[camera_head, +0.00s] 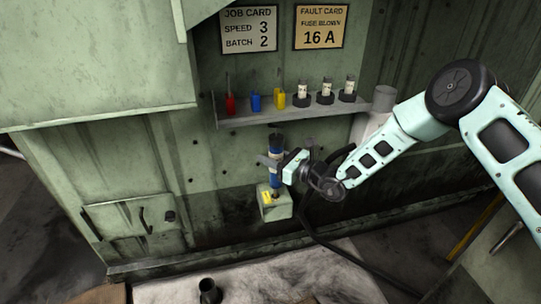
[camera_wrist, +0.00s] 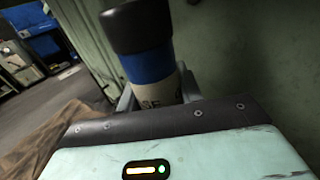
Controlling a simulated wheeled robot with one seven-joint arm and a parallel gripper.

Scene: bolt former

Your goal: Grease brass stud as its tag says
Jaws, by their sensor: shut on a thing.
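My gripper (camera_head: 278,165) is shut on an upright grease tube (camera_head: 275,152), blue and pale with a black cap. In the wrist view the grease tube (camera_wrist: 148,68) stands between the fingers, and part of its label reads "SE". The tube is just above a pale green block (camera_head: 277,212) on the machine's front. A yellow tag (camera_head: 266,197) with tiny, unreadable print is on the block. A small brass-coloured bit shows at the block's top under the tube; I cannot tell whether the tube touches it.
A pale cylinder (camera_head: 383,100) stands at the shelf's right. A dark cup (camera_head: 209,290) is at the front.

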